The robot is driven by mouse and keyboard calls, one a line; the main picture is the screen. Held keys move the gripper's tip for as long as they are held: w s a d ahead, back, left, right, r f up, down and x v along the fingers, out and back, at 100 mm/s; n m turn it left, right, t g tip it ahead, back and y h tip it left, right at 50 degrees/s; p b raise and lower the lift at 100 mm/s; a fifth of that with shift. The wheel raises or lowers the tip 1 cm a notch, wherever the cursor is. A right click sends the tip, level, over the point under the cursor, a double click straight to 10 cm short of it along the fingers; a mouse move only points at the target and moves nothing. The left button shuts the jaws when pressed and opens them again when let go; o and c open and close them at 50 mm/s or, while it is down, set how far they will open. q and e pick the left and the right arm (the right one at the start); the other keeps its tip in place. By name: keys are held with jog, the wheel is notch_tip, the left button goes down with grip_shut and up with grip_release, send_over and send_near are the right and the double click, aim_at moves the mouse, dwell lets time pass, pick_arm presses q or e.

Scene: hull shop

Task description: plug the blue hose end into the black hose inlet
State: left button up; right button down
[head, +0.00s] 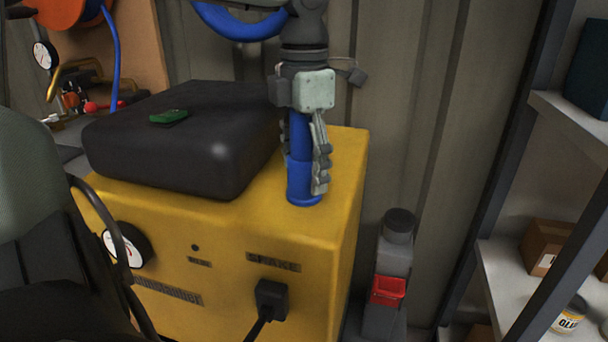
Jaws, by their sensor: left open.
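The blue hose end (302,194) stands upright on the top of the yellow machine, near its right front edge. My left gripper (308,172) reaches down from above with its fingers around the blue hose end. The jaws are open, and one finger shows along its right side. Whether the fingers touch it cannot be told. A black round fitting (398,222) tops a grey post to the lower right; it may be the black hose inlet, but its opening is not clear. My right gripper is not in view.
The yellow machine (220,245) bears a black case (190,145) with a green item (169,116) on it. A black plug (271,298) with a cable sits in its front. A red part (387,290) is on the grey post. Shelving (515,270) stands at right.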

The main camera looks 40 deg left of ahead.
aim_at(304, 156)
pick_arm(q)
jog(key=shift+f, duration=0.6)
jog(key=shift+c, duration=0.6)
jog(key=c, duration=1)
jog(key=shift+r, duration=0.15)
jog(key=shift+c, duration=0.2)
notch_tip(304, 156, up, 18)
